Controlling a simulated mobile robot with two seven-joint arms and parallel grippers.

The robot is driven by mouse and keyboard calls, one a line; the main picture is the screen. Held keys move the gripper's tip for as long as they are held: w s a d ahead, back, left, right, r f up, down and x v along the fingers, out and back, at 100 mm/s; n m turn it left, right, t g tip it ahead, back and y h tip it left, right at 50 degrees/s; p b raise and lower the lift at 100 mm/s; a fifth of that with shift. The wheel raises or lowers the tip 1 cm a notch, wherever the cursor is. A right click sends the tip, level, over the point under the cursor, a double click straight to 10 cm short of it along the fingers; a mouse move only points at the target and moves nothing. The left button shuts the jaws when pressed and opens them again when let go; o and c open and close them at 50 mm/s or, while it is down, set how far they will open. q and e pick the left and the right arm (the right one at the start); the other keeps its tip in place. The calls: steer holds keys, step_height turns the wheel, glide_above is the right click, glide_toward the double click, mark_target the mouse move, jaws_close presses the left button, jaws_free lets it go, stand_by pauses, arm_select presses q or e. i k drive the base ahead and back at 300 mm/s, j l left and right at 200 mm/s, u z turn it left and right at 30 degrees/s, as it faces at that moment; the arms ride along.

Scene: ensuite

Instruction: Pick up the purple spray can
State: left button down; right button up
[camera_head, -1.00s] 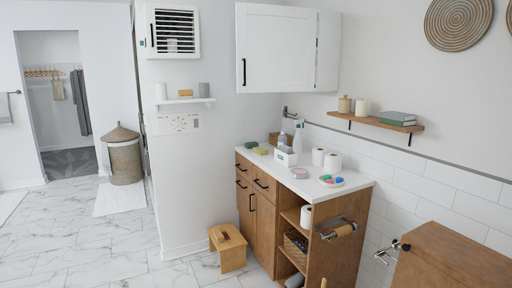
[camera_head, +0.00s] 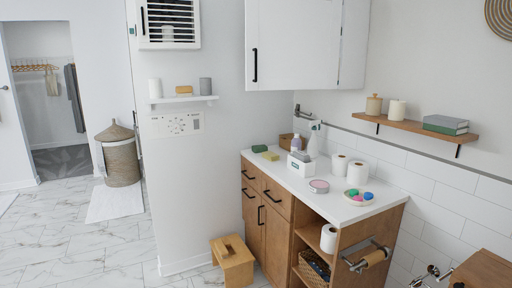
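A small purple-lavender bottle or can (camera_head: 296,144) stands upright at the back of the white countertop (camera_head: 290,181). It is behind a small white box (camera_head: 298,166) that hides its lower part. A pale, see-through spray bottle (camera_head: 314,142) stands just to its right. Neither of my grippers is in view.
The counter tops a wooden cabinet (camera_head: 262,215). It also holds green and yellow sponges (camera_head: 270,156), a pink round tin (camera_head: 318,186), toilet rolls (camera_head: 357,173) and a dish of colourful pieces (camera_head: 358,198). A wooden stool (camera_head: 233,262) stands in front.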

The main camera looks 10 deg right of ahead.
mark_target(296, 143)
steer(key=i+u, duration=0.15)
steer(key=i, duration=0.3)
steer(key=i+l+u, duration=0.15)
steer(key=i, duration=0.25)
steer(key=i+l+u, duration=0.15)
steer(key=i, duration=0.3)
